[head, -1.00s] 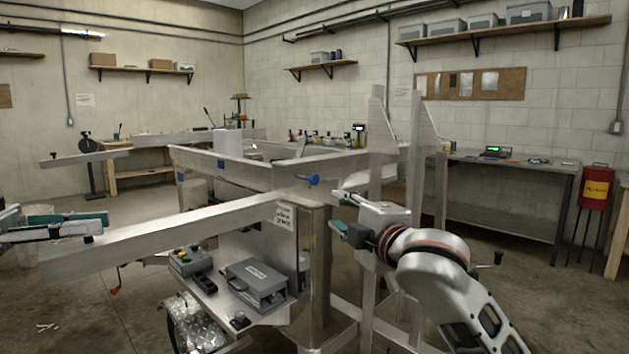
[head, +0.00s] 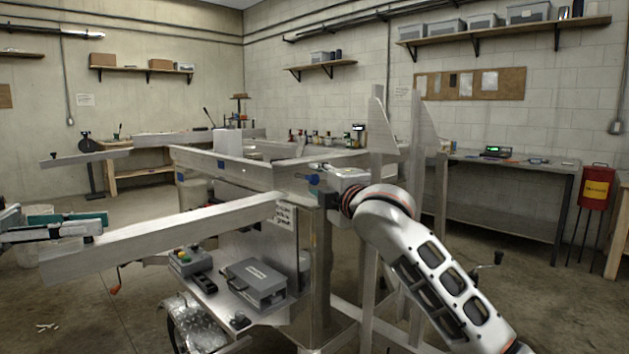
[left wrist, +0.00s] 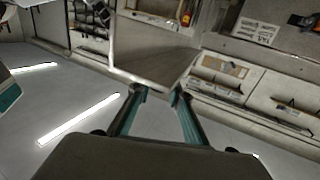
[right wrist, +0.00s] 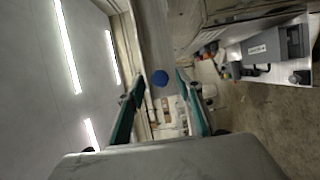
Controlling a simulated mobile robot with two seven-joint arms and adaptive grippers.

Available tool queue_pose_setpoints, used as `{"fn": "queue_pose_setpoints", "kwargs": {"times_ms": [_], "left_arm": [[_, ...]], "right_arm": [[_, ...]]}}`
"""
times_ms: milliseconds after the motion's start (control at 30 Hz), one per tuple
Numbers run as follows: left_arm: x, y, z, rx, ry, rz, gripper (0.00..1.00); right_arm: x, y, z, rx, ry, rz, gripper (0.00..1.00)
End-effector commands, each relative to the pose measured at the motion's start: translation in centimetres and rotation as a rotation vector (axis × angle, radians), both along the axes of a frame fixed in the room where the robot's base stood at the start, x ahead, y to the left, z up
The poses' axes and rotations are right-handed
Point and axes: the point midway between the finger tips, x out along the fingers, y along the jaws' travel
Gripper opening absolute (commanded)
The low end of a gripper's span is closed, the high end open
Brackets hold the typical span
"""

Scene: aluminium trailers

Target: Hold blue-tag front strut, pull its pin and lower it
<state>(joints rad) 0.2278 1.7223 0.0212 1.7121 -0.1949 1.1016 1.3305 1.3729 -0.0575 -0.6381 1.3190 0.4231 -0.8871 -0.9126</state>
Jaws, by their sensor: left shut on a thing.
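The front strut (head: 170,238) is a long aluminium bar reaching out leftward from the trailer's corner, roughly level. My left gripper (head: 98,228) is shut on its outer end; the left wrist view also shows the strut (left wrist: 155,66) between the fingers. The pin's blue knob (head: 312,180) sits at the corner near the strut's inner end. My right gripper (head: 322,184) is beside it, partly hidden by its own wrist. In the right wrist view the blue knob (right wrist: 160,78) lies between the open fingers, and contact is not visible. A blue tag (head: 180,178) is on the trailer frame.
A shelf with a grey box (head: 256,283) and a button box (head: 186,260) lies below the strut. Upright aluminium posts (head: 378,130) stand just right of the corner. A workbench (head: 510,163) is behind at the right. Floor at the left is open.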

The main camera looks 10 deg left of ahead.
Motion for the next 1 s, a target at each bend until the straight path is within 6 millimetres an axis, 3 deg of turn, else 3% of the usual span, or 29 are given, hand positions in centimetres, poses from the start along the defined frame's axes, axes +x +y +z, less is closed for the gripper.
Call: {"fn": "queue_pose_setpoints", "kwargs": {"times_ms": [300, 633, 800, 1000], "left_arm": [[0.0, 0.0, 0.1, -0.001, -0.002, 0.001, 0.00], [0.0, 0.0, 0.1, -0.001, -0.003, 0.001, 0.00], [0.0, 0.0, 0.1, 0.000, -0.002, 0.001, 0.00], [0.0, 0.0, 0.1, 0.000, -0.002, 0.001, 0.00]], "right_arm": [[2.0, 1.0, 0.0, -0.002, -0.001, -0.001, 0.36], [2.1, 1.1, 0.0, 0.000, -0.001, -0.001, 0.36], [2.1, 1.1, 0.0, -0.001, 0.000, -0.001, 0.00], [2.0, 0.8, 0.0, 0.000, -0.001, -0.001, 0.00]]}}
